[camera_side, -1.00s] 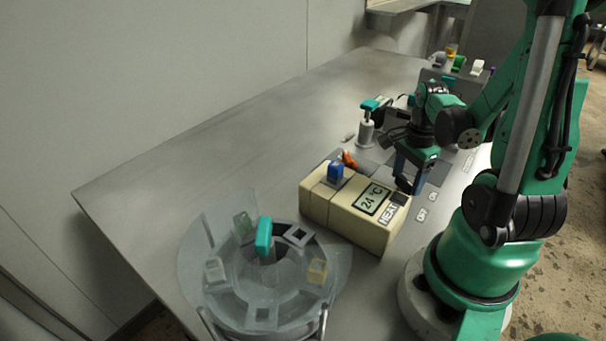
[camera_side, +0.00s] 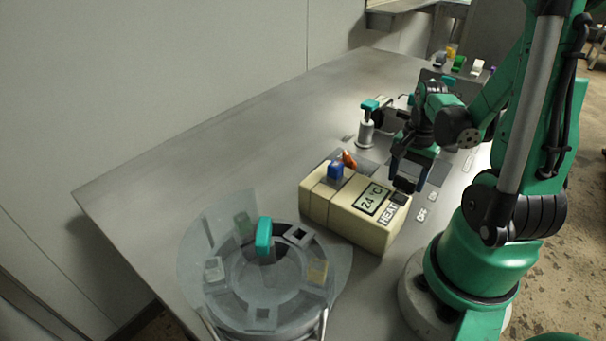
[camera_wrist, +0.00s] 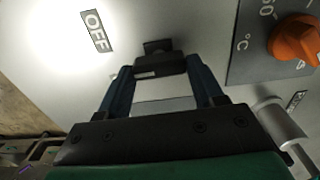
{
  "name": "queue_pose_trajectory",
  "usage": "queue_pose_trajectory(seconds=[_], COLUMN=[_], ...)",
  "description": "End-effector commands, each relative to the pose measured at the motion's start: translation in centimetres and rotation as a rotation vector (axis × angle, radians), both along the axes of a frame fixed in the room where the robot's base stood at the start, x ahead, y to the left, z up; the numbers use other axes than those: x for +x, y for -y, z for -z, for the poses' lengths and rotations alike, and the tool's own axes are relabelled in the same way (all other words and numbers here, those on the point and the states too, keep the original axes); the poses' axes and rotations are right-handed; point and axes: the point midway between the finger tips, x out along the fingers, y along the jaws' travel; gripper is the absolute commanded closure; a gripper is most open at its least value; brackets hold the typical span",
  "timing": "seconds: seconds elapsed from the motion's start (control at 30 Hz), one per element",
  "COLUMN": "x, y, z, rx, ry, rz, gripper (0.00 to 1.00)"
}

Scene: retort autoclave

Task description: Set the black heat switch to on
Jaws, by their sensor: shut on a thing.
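My gripper (camera_side: 404,186) is low at the right end of the cream control box. Its blue fingers (camera_wrist: 122,92) are shut on the black heat switch (camera_wrist: 160,66) in the wrist view. In the side view the switch is mostly hidden by the fingers, near the HEAT label (camera_side: 388,213). The OFF label (camera_wrist: 95,31) lies left of the switch in the wrist view. It also shows in the side view (camera_side: 421,214), with a small, hard-to-read label beyond it. I cannot tell the switch's position.
The cream box (camera_side: 325,211) shows 24 °C on its display (camera_side: 372,199) and carries a blue block (camera_side: 335,170). An orange knob (camera_wrist: 297,41) is close by. A round clear-walled carousel (camera_side: 264,318) stands front left. The table's left part is clear.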

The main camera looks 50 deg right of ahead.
Motion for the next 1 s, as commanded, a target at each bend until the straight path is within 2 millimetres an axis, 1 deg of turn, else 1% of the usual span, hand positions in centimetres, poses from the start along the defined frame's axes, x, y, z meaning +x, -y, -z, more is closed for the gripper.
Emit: queue_pose_trajectory(seconds=[0.2,0.5,0.73,1.0], x=[0.05,0.1,0.12,0.12], y=[-0.01,-0.02,-0.03,-0.04], z=[-0.01,-0.01,-0.01,-0.01], rx=[0.001,0.001,0.001,0.0], ry=[-0.001,-0.001,-0.001,-0.001], rz=[-0.19,-0.387,-0.466,-0.492], gripper=[0.92,0.92,0.92,0.92])
